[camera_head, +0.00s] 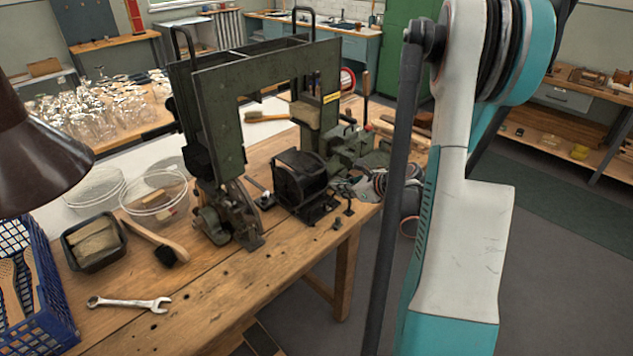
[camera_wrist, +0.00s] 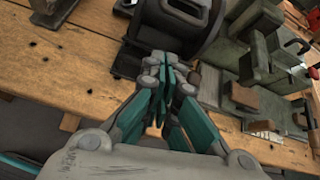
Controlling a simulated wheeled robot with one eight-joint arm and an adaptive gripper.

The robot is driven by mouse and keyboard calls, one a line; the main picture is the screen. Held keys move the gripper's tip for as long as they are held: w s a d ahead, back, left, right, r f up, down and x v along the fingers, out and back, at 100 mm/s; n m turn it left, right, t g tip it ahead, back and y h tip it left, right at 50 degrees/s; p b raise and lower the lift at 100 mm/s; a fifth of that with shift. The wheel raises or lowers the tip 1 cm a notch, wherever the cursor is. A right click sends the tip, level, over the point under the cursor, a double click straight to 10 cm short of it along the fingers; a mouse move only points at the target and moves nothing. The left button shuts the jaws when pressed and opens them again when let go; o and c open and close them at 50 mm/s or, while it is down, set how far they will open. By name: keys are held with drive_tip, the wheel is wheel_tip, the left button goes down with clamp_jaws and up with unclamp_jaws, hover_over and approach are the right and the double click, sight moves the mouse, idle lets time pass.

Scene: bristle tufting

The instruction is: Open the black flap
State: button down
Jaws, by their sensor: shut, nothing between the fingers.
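A black box-like housing (camera_head: 300,180) stands on the workbench, under the dark green frame of the machine. Its dark front face could be the black flap, but I cannot tell the flap's edges or whether it is open. In the wrist view a dark rounded housing (camera_wrist: 170,30) with a slot-like opening lies just beyond my fingers. My gripper (camera_wrist: 166,78) is shut and empty, with its fingers together close to that housing. I cannot tell whether they touch it. In the head view my gripper (camera_head: 362,187) is to the right of the black housing, partly behind my arm.
The green machine frame (camera_head: 225,110) rises over the bench. A green vice-like block (camera_head: 350,145) stands behind my gripper. A wrench (camera_head: 130,302), a brush (camera_head: 158,243), clear bowls (camera_head: 153,193) and a blue crate (camera_head: 45,310) lie at left. The bench's front (camera_head: 240,290) is clear.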

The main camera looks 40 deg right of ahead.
drive_tip(key=w+f+m+b, duration=0.2)
drive_tip(key=w+f+b, duration=0.1)
drive_tip(key=w+f, duration=0.3)
drive_tip(key=shift+w+d+r, duration=0.1)
drive_tip(key=shift+w+r, duration=0.2)
drive_tip(key=shift+r, duration=0.3)
drive_tip(key=shift+w+d+r, duration=0.15)
drive_tip(key=shift+w+r, duration=0.1)
drive_tip(key=shift+r, duration=0.4)
drive_tip(key=shift+w+d+r, duration=0.1)
drive_tip(key=shift+w+r, duration=0.2)
drive_tip(key=shift+r, duration=0.3)
